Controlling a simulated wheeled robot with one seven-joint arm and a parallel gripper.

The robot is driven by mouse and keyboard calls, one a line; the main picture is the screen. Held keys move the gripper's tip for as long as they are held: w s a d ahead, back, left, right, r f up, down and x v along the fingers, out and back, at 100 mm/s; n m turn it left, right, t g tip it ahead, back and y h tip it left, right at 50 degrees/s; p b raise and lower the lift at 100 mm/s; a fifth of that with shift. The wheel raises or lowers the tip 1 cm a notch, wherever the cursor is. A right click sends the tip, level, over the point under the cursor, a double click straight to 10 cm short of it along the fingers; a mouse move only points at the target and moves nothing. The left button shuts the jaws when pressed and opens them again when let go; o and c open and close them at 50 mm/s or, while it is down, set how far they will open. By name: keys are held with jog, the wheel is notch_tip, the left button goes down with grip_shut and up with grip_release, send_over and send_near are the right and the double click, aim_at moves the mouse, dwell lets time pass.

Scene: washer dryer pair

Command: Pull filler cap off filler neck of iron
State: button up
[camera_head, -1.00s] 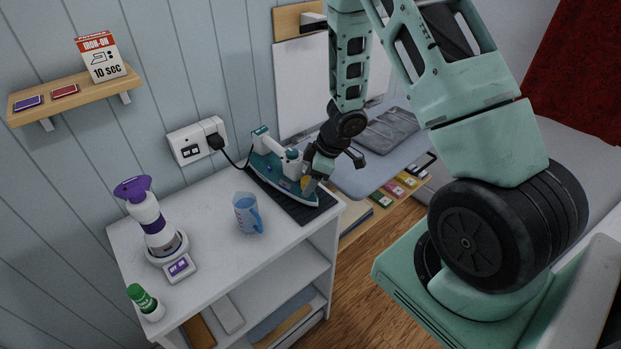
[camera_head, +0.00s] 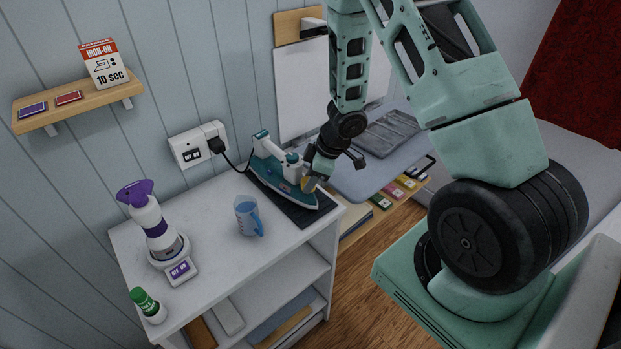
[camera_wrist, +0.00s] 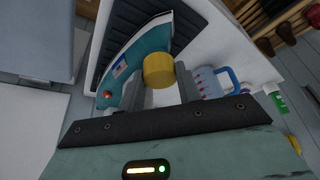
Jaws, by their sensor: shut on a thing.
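The teal and white iron (camera_head: 284,173) rests on a dark ribbed mat (camera_head: 302,214) at the right part of the white cabinet top. It also shows in the wrist view (camera_wrist: 150,47). The yellow filler cap (camera_wrist: 159,70) is between the tips of my gripper (camera_wrist: 164,85), at the iron's front end. My gripper also shows in the head view (camera_head: 313,178), where it hides most of the cap. The fingers are shut on the cap. The filler neck is hidden, so I cannot tell whether the cap still sits on it.
A blue measuring jug (camera_head: 247,215) stands left of the mat. A purple-topped steamer-like device (camera_head: 155,225) and a green-capped bottle (camera_head: 148,305) stand farther left. A black cord runs from the iron to the wall socket (camera_head: 198,145). An ironing board (camera_head: 365,178) lies to the right.

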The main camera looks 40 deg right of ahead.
jog(key=shift+r+p, duration=3.8)
jog(key=shift+p, duration=0.25)
jog(key=shift+f, duration=0.1)
